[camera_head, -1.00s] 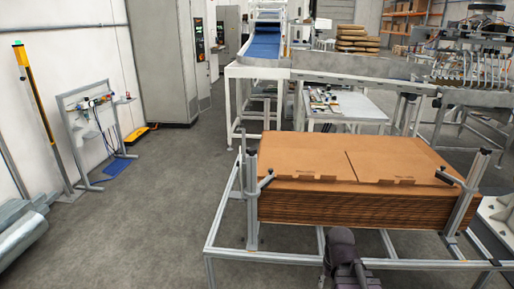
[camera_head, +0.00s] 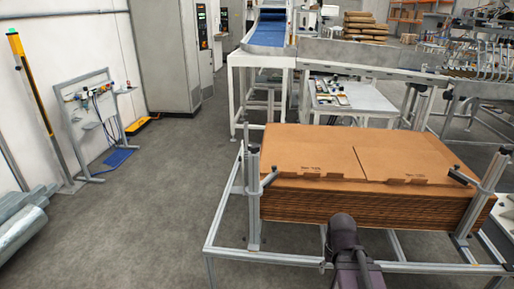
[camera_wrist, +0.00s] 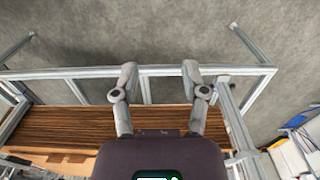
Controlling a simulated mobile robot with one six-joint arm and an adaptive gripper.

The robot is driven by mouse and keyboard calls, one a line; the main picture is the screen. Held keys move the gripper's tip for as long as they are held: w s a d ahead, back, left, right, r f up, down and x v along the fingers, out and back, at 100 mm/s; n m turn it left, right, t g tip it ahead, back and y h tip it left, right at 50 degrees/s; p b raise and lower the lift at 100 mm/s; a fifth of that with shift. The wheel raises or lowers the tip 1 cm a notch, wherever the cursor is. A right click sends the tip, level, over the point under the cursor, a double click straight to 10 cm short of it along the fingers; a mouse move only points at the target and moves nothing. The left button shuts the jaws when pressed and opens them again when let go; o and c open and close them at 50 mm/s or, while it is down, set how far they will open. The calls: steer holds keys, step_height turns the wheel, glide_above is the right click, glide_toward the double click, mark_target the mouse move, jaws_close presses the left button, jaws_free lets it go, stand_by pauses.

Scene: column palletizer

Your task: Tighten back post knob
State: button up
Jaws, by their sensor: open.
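A stack of brown cardboard sheets (camera_head: 330,150) lies in a metal frame (camera_head: 215,225). A left upright post (camera_head: 253,205) and a right upright post (camera_head: 482,200) stand at its near corners. Dark-ended levers or knobs sit on the left post (camera_head: 269,178) and by the right post (camera_head: 459,176). I cannot tell which post is the back one. In the wrist view my gripper (camera_wrist: 160,72) is open and empty, its two fingers spread above the frame's rail, beside the layered edge of the cardboard (camera_wrist: 60,126). No knob shows between the fingers.
A grey cabinet (camera_head: 170,60) and a small rack (camera_head: 95,120) stand at the left. The floor (camera_head: 150,220) left of the frame is clear.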

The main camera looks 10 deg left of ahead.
steer(key=o, duration=0.5)
steer(key=shift+w+a, duration=0.1)
steer(key=shift+c, duration=0.2)
steer(key=shift+o, duration=0.7)
steer(key=shift+w+a, duration=0.15)
steer(key=shift+w, duration=0.05)
steer(key=m+t+y, duration=0.8)
steer(key=m+y, duration=0.8)
steer(key=m, duration=0.7)
glide_toward(255, 146)
steer(key=s+d+f, duration=0.1)
steer(key=s+d, duration=0.1)
steer(key=d, duration=0.1)
steer(key=shift+w+d+m+t, duration=0.1)
steer(key=shift+d+m+t, duration=0.1)
steer(key=shift+m+t, duration=0.2)
steer(key=shift+a, duration=0.15)
steer(key=x, duration=1.3)
steer(key=shift+w+a+f, duration=0.1)
steer(key=shift+w+a, duration=0.05)
steer(key=shift+a, duration=0.15)
